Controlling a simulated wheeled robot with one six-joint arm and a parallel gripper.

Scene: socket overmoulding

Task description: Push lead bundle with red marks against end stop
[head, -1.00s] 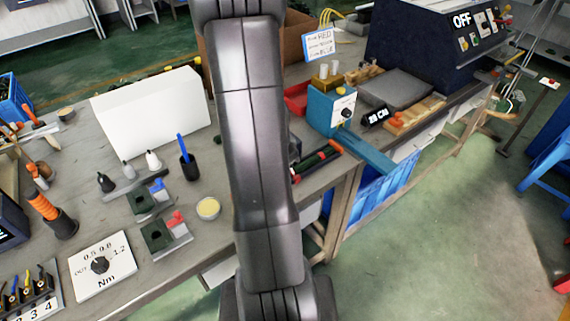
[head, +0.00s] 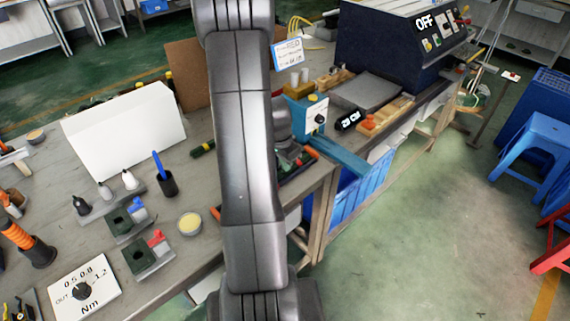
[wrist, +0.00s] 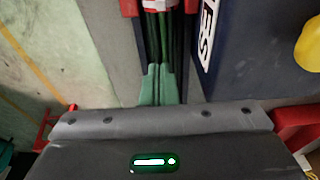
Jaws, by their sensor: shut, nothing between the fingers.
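The lead bundle (wrist: 153,38) runs as dark green strands along a narrow channel in the wrist view, with a red and white part at the top edge. In the head view the bundle (head: 296,172) lies by the blue trough and is partly hidden by my arm. My gripper (wrist: 160,72) is shut and empty, its green fingertips together over the channel at the near part of the strands. I cannot tell whether they touch the bundle. In the head view my gripper (head: 288,150) shows partly behind my arm, near the blue box. I cannot make out the end stop.
The blue box (head: 312,118) with a dial stands just beyond my gripper, with a blue trough (head: 340,156) running right. A dark machine (head: 385,45) marked OFF stands behind. A white panel (head: 125,125) and small fixtures occupy the bench at left.

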